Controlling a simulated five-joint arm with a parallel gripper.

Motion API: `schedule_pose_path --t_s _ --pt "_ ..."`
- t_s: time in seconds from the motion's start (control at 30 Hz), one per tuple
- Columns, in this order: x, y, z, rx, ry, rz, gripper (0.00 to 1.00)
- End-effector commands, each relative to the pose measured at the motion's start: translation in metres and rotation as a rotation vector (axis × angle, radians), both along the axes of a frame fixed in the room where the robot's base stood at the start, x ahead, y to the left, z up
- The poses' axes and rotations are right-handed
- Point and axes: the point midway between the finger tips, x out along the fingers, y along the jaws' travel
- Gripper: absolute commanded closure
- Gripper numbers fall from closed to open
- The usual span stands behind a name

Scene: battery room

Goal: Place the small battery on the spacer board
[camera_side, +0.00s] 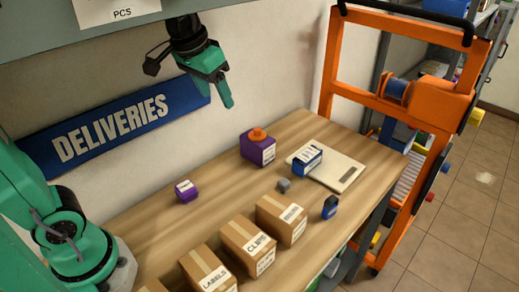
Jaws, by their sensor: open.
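My gripper (222,94) is open and empty, high above the back of the wooden table near the wall, pointing down. A pale flat board (345,170), likely the spacer board, lies at the table's right end. A blue block with a white label (307,160), battery-like, sits on its left part. A smaller dark-blue block (330,207) stands on the table in front of the board. A small purple block with a white label (186,191) sits at the left, below my gripper. I cannot tell which of these small blocks is the small battery.
A larger purple block with an orange top (258,148) stands left of the board. A small grey cube (284,184) lies near the board's front-left edge. Several cardboard boxes (281,219) line the front edge. An orange frame (400,110) stands at the right.

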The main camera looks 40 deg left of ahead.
Motion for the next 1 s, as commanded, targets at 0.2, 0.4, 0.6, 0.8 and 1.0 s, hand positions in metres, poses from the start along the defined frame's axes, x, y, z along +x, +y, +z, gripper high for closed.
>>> schedule_pose_path --t_s 0.2,0.4,0.6,0.8,1.0 --pt "-0.051 0.009 -0.008 0.004 -0.058 0.002 0.39" --pt "-0.092 0.015 -0.025 0.009 -0.107 0.004 0.39" --pt "-0.122 0.019 -0.043 0.015 -0.144 0.005 0.39" --pt "-0.134 0.02 -0.052 0.018 -0.161 0.005 0.39" --pt "-0.135 0.02 -0.053 0.018 -0.161 0.005 0.39"
